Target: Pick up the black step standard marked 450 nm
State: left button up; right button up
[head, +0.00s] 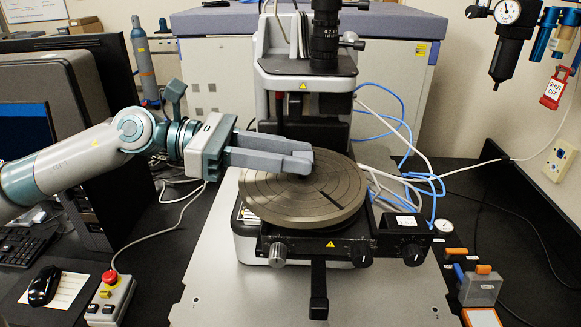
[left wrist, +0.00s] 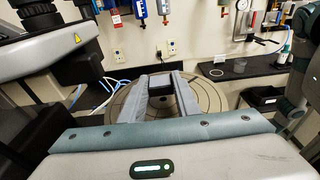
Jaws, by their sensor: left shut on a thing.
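My left gripper (head: 300,158) reaches in from the left over the round brown stage (head: 278,208) of the profiler. In the left wrist view its fingers (left wrist: 159,95) are closed on a small black block (left wrist: 160,90), which looks like the black step standard. No marking on it is readable. The round stage (left wrist: 213,94) lies below and around the fingers in that view. In the head view the fingers hide the block, and I cannot tell whether it touches the stage. My right gripper is not in view.
The profiler's black head and lens (head: 325,40) stand just behind the gripper. Blue and white tubes (head: 405,125) run at the right. Grey blocks with orange parts (head: 480,285) stand front right; a red-button box (head: 108,300) stands front left.

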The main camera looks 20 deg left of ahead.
pick_arm(q)
jog(key=shift+s+d+r+b, duration=0.1)
jog(key=shift+d+r+b, duration=0.1)
jog(key=shift+r, duration=0.35)
jog(key=shift+s+d+r+b, duration=0.1)
jog(key=shift+r+b, duration=0.05)
jog(key=shift+r, duration=0.4)
jog(key=s+d+r+b, duration=0.3)
jog(key=s+d+r, duration=0.3)
jog(key=d, duration=0.2)
jog(key=shift+s+d+r, duration=0.3)
jog(key=shift+d, duration=0.05)
jog(key=o, duration=0.4)
grip_shut()
jog(key=shift+f, duration=0.1)
